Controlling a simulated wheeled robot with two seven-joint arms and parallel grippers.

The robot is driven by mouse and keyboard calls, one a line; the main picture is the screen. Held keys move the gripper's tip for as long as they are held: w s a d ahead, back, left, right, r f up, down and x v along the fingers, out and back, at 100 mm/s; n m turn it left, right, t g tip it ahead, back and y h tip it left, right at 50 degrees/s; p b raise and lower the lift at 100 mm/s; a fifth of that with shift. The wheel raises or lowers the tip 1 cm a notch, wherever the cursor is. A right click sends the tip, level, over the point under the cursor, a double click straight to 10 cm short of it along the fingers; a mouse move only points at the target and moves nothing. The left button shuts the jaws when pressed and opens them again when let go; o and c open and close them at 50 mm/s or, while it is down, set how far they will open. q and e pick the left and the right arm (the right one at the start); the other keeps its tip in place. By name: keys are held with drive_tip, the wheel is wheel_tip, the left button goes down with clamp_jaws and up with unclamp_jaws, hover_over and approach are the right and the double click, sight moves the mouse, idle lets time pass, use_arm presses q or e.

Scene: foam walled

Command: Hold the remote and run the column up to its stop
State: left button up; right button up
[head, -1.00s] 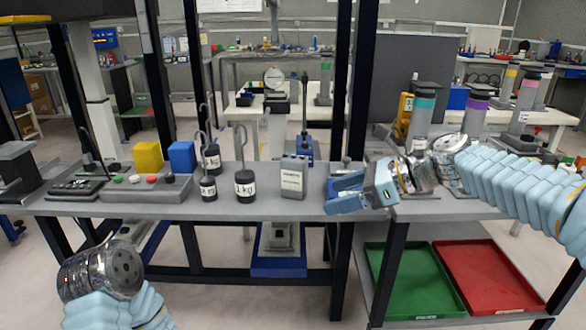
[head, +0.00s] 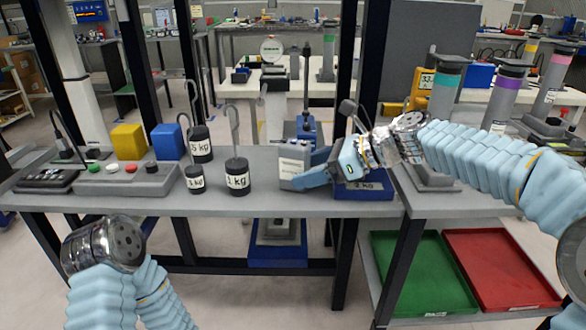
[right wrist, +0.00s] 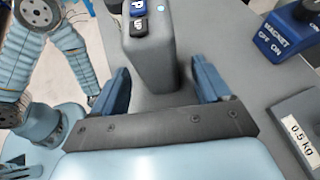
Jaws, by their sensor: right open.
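The remote (head: 292,158) is a grey upright box with a pale label, on the front bench. In the right wrist view it (right wrist: 158,60) shows blue and dark buttons on top. My right gripper (head: 312,168) is open at the remote's right side; in the wrist view its fingertips (right wrist: 160,72) stand either side of the grey body, with a visible gap on both sides. A pale upright (head: 276,115) with a round dial on top stands behind the bench; I cannot tell whether it is the column. My left arm ends in a chrome wrist at lower left; no left fingers show.
Hooked weights (head: 237,178) stand left of the remote, beside a grey button box (head: 128,178) and yellow and blue blocks. A blue-based magnet stand (right wrist: 290,35) and a 0.5 kg block (right wrist: 298,130) lie right. Green (head: 420,275) and red trays sit low right.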

use_arm(q)
drive_tip(key=shift+r, duration=0.4)
use_arm(e)
drive_tip(key=shift+x, duration=1.45)
drive_tip(key=shift+r, duration=0.1)
drive_tip(key=c, duration=0.9)
use_arm(q)
clamp_jaws()
use_arm(e)
drive_tip(key=shift+o, duration=0.2)
